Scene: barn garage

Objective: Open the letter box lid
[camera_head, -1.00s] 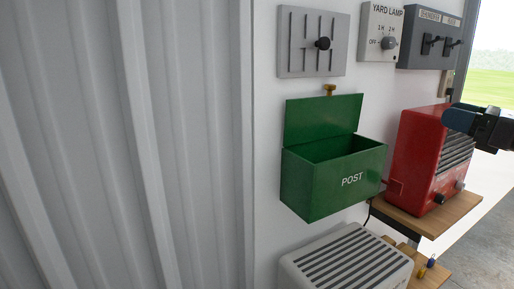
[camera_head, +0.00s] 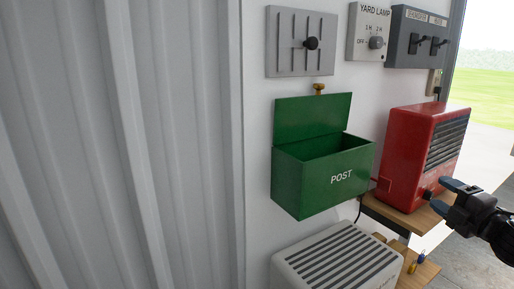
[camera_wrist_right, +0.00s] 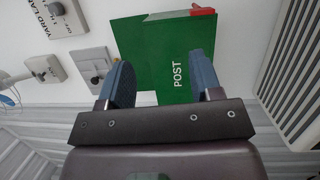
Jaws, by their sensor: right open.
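The green letter box (camera_head: 322,180), marked POST, is fixed to the white wall. Its lid (camera_head: 312,121) stands raised against the wall, and the box's top is open. In the right wrist view the letter box (camera_wrist_right: 150,55) appears turned sideways beyond the fingers. My right gripper (camera_head: 437,195) is at the right in the head view, in front of the red heater and apart from the box. Its two fingers (camera_wrist_right: 162,85) are spread with nothing between them. My left gripper is not in view.
A red heater (camera_head: 399,151) stands on a wooden shelf (camera_head: 398,217) right of the box. A white slatted unit (camera_head: 338,262) is below it. A slotted lever panel (camera_head: 287,48), a yard lamp switch (camera_head: 366,30) and a dark switch panel (camera_head: 403,35) are above.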

